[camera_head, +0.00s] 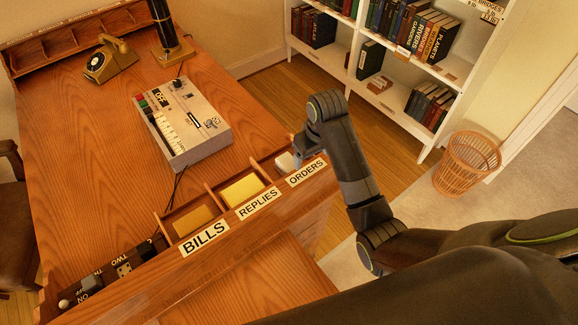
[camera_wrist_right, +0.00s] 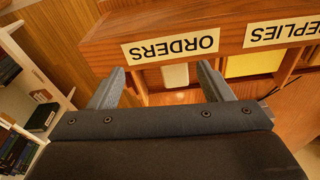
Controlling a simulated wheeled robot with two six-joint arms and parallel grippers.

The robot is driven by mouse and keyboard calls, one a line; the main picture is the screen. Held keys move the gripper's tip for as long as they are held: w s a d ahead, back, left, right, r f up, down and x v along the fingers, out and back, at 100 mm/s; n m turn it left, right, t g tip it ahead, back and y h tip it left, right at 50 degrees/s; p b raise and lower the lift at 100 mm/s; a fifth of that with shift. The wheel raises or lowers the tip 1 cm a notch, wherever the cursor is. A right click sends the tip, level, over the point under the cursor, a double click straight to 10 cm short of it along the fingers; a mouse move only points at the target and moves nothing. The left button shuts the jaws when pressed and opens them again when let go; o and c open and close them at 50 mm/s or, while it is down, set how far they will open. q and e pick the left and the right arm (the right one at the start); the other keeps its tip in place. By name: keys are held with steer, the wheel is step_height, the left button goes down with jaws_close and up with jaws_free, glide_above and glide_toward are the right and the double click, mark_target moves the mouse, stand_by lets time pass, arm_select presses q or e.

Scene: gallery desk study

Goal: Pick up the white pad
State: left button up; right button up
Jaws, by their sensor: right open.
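The white pad (camera_head: 286,161) sits in the ORDERS compartment at the right end of the desk's labelled rack, partly hidden by my right gripper in the head view. In the right wrist view the white pad (camera_wrist_right: 175,76) shows below the upside-down ORDERS label (camera_wrist_right: 170,48), between my fingers. My right gripper (camera_head: 298,146) is at that compartment. Its two fingers are spread apart in the wrist view (camera_wrist_right: 161,76), with nothing seen clamped between them. I cannot tell whether they touch the pad. My left gripper is out of view.
Yellow pads lie in the BILLS (camera_head: 194,220) and REPLIES (camera_head: 242,190) compartments. A grey machine with keys (camera_head: 205,128), a telephone (camera_head: 108,62) and a dark cylinder (camera_head: 166,28) stand on the desk (camera_head: 85,165). A bookshelf (camera_head: 345,60) and wicker basket (camera_head: 467,165) stand beyond.

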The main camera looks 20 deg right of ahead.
steer(key=w+a+r+n, duration=0.1)
steer(key=w+a+r, duration=0.2)
steer(key=w+r, duration=0.3)
steer(key=b, duration=0.3)
glide_above(289, 162)
step_height(289, 162, down, 12)
steer(key=shift+s+d, duration=0.1)
steer(key=shift+f+p, duration=0.45)
steer(key=shift+f, duration=0.1)
step_height(289, 162, down, 3)
steer(key=shift+f+p, duration=0.15)
steer(key=shift+p, duration=0.15)
steer(key=shift+f, duration=0.5)
steer(key=shift+c, duration=0.4)
